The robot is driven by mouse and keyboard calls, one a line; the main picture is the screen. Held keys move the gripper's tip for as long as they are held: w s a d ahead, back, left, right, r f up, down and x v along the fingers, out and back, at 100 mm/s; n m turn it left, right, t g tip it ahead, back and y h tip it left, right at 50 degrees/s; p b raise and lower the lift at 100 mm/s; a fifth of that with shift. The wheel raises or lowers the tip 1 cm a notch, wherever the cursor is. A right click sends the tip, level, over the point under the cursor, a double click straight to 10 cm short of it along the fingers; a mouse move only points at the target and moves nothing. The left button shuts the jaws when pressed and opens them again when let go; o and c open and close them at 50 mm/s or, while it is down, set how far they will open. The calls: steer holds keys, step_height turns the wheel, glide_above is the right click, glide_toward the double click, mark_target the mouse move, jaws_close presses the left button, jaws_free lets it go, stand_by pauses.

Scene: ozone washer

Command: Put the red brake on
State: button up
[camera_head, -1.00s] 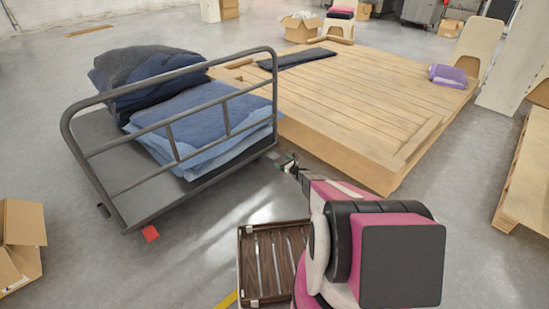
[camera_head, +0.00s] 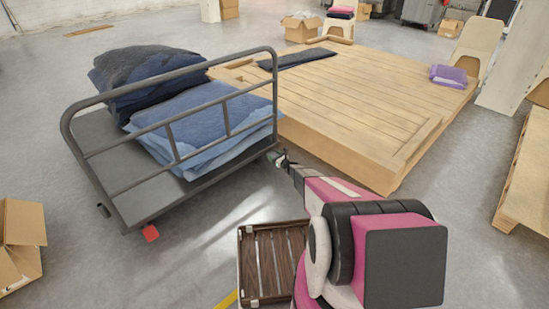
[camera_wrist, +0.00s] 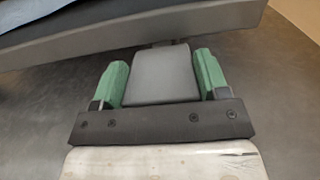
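The red brake (camera_head: 150,233) is a small red pedal low at the near corner of the grey platform cart (camera_head: 110,150), in the head view. My gripper (camera_head: 280,160) is at the cart's right corner, low beside the deck edge, away from that red pedal. In the wrist view my gripper (camera_wrist: 161,72) has two green fingers standing apart. A grey, pedal-like block (camera_wrist: 162,75) lies between them, just off the cart's edge (camera_wrist: 130,35). Whether the fingers touch the block I cannot tell. No red shows in the wrist view.
Folded blue cloths (camera_head: 205,125) lie on the cart. A wide wooden platform (camera_head: 350,100) stands close to the right of my gripper. A brown slatted crate (camera_head: 270,262) is on the floor in front, and a cardboard box (camera_head: 20,240) at left. Floor between cart and crate is clear.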

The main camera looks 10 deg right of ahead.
steer(key=shift+w+a+r, duration=0.15)
steer(key=shift+r, duration=0.6)
steer(key=o, duration=1.3)
steer(key=shift+f, duration=0.1)
steer(key=v, duration=1)
steer(key=shift+s+d, duration=0.25)
steer(key=shift+s, duration=0.05)
